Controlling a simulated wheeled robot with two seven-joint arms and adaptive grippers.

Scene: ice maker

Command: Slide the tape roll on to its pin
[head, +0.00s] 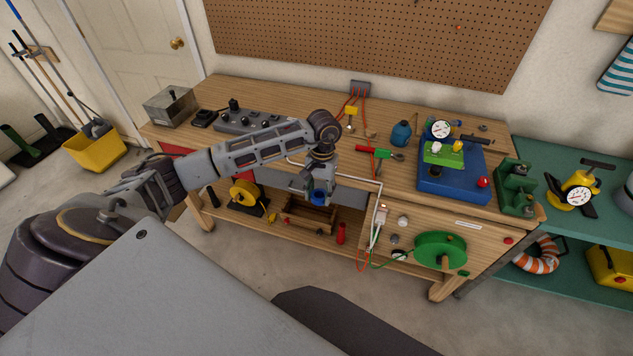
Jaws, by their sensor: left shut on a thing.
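My left gripper (318,192) hangs in front of the workbench's front edge, pointing down. I cannot pick out the pin with certainty; my arm and gripper hide part of the bench front. My right gripper is not in view.
The wooden workbench (285,100) carries a grey control box (238,121), a blue unit with a gauge (453,183) and a green holder (515,187). A green disc (440,250) is on its front. A yellow reel (244,193) stands on the lower shelf. A white pipe (358,181) runs close right of my gripper.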

